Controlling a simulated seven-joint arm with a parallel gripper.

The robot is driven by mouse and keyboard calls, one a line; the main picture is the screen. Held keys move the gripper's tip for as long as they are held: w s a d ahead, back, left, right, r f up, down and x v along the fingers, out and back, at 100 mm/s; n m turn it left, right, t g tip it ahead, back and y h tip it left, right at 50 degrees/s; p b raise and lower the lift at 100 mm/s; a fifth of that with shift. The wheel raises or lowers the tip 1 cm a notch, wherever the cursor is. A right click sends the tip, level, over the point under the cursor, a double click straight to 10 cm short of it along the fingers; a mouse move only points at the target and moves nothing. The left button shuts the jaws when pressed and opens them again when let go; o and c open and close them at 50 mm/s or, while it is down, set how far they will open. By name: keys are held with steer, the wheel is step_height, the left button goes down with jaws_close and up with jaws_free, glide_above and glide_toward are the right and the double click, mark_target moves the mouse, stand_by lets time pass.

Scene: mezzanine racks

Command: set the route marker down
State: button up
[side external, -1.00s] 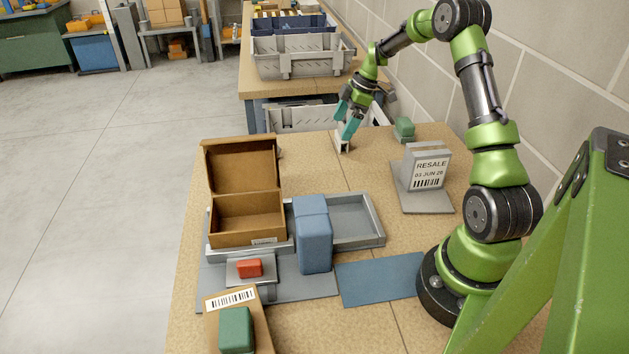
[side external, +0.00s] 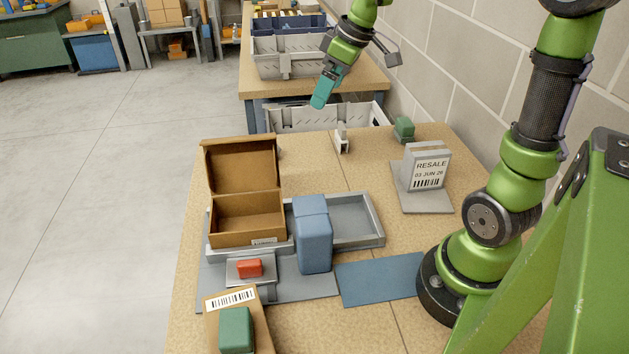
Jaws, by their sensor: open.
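A small whitish upright piece (side external: 342,140), which I take to be the route marker, stands on the tabletop near the far edge of the near table. It looks upright and nothing touches it. My gripper (side external: 321,95) is open and empty, raised above and a little left of the marker in the picture. Its teal fingers overlap each other from this side, so the gap between them is hard to see.
A grey "RESALE" sign stand (side external: 428,170) and a green block (side external: 404,129) are right of the marker. An open cardboard box (side external: 247,218), a grey tray (side external: 358,221) and a blue block (side external: 313,240) stand nearer. Grey crates are behind. Bare tabletop surrounds the marker.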

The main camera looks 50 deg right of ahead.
steer(key=s+a+m+t, duration=0.3)
steer(key=s+a+m, duration=0.4)
steer(key=s+a, duration=0.6)
steer(key=shift+s+y, duration=0.35)
steer(key=shift+y, duration=0.05)
stand_by(0.3)
